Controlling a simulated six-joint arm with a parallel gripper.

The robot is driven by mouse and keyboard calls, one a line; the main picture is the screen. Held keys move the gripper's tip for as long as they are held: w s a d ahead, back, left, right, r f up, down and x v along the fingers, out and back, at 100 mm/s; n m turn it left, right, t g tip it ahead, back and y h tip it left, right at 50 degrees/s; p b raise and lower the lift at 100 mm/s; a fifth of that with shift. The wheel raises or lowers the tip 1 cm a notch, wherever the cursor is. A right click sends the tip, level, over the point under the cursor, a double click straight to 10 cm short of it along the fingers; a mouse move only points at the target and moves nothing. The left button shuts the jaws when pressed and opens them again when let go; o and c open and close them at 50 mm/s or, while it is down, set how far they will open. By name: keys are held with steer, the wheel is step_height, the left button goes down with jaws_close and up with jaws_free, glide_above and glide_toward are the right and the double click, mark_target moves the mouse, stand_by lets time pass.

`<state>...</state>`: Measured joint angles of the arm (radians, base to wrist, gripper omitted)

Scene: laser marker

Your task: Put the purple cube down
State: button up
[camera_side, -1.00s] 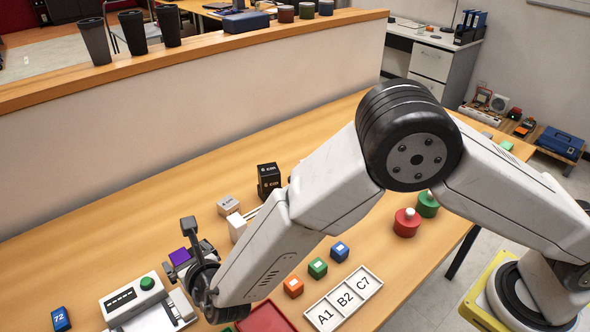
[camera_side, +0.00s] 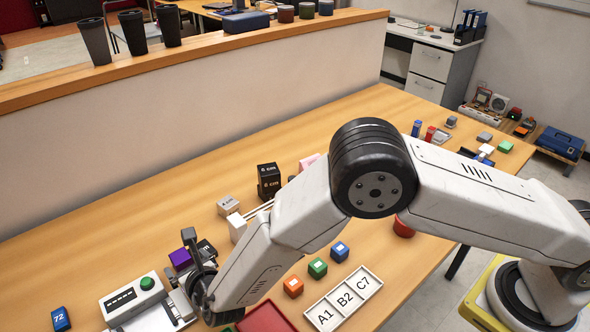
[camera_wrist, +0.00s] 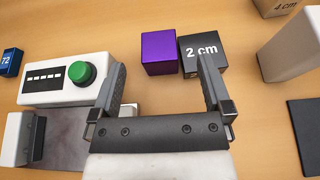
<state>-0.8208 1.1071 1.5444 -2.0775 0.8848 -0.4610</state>
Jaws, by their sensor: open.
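The purple cube (camera_wrist: 159,53) stands on the wooden table just left of a black cube marked 2 cm (camera_wrist: 203,52) in the wrist view; I cannot tell whether they touch. In the side view the purple cube (camera_side: 180,259) shows at the lower left, partly hidden by my gripper (camera_side: 192,250). In the wrist view my gripper (camera_wrist: 162,85) is open, its two fingers spread and nothing between them. The cube appears beyond the fingertips.
A white device with a green button (camera_wrist: 80,72) stands left of my gripper. A blue block marked 72 (camera_side: 61,319) is farther left. Orange (camera_side: 293,286), green (camera_side: 317,267) and blue (camera_side: 340,251) cubes stand near a labelled tray (camera_side: 330,317). A red tray (camera_side: 265,320) lies in front.

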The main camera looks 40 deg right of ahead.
mark_target(178, 254)
steer(key=shift+w, duration=0.1)
steer(key=shift+x, duration=2.5)
steer(key=shift+a, duration=0.1)
jaws_close()
steer(key=shift+r, duration=0.1)
